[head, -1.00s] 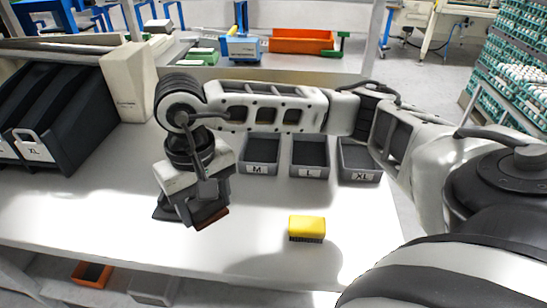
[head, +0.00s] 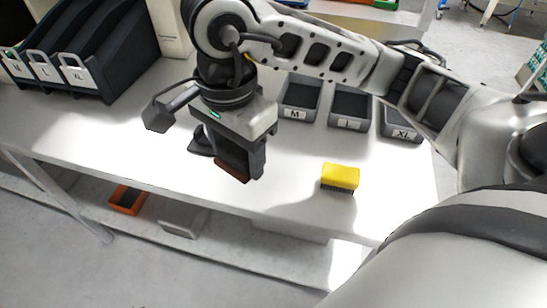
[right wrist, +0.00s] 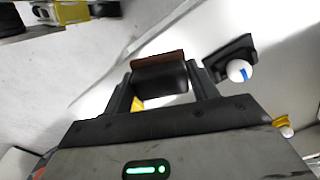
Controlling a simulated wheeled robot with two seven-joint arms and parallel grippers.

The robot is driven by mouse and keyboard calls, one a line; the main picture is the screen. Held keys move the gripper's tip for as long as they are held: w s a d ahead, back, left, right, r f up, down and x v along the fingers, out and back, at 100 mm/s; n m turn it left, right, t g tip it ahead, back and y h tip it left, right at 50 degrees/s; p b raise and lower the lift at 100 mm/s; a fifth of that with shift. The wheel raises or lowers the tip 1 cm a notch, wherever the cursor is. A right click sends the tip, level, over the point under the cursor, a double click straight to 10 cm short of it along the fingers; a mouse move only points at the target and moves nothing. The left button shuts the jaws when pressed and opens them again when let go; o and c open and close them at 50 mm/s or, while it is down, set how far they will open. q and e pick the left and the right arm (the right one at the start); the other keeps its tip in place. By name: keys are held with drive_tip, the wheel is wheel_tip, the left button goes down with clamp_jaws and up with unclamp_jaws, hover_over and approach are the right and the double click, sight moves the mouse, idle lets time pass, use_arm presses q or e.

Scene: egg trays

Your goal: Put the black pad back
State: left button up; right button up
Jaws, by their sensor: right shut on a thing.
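My right gripper (head: 238,155) is shut on the black pad, low over the white table left of centre. In the right wrist view the black pad (right wrist: 160,79), a dark block with a brown edge, sits between its two fingers (right wrist: 160,88). In the head view mostly the pad's brown edge (head: 232,173) shows below the fingers. A dark flat holder (head: 200,142) lies just left of the gripper, partly hidden by it. In the right wrist view a dark piece with a white, blue-marked round thing (right wrist: 239,70) is beside the right finger. My left gripper is out of view.
A yellow brush (head: 340,176) lies right of the gripper. Grey bins M (head: 299,97), L (head: 350,107) and XL (head: 401,127) stand behind. Black sloped racks (head: 105,55) are at the back left. The table's front edge is close; its front middle is clear.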

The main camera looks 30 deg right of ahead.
sight(273, 170)
drive_tip(key=w+d+f, duration=0.1)
drive_tip(key=d+f, duration=0.3)
drive_tip(key=d, duration=0.1)
drive_tip(key=w+d+f, duration=0.1)
drive_tip(key=d+f, duration=0.1)
drive_tip(key=shift+w+d, duration=0.2)
drive_tip(key=shift+w, duration=0.1)
drive_tip(key=shift+w+d+f, duration=0.2)
drive_tip(key=shift+d+f, duration=0.15)
drive_tip(key=shift+f, duration=0.2)
drive_tip(key=f, duration=0.3)
drive_tip(key=shift+d+p, duration=0.3)
drive_tip(key=shift+p, duration=0.05)
drive_tip(key=shift+f, duration=0.35)
drive_tip(key=shift+w, duration=0.1)
drive_tip(key=shift+f+b, duration=0.25)
drive_tip(key=shift+b, duration=0.05)
drive_tip(key=o, duration=0.9)
drive_tip(key=shift+o, duration=0.2)
drive_tip(key=shift+r+p, duration=0.4)
drive_tip(key=shift+p, duration=0.05)
drive_tip(key=shift+r, duration=0.4)
use_arm(q)
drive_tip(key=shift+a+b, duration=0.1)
drive_tip(key=shift+b, duration=0.25)
use_arm(e)
wheel_tip(273, 170, up, 11)
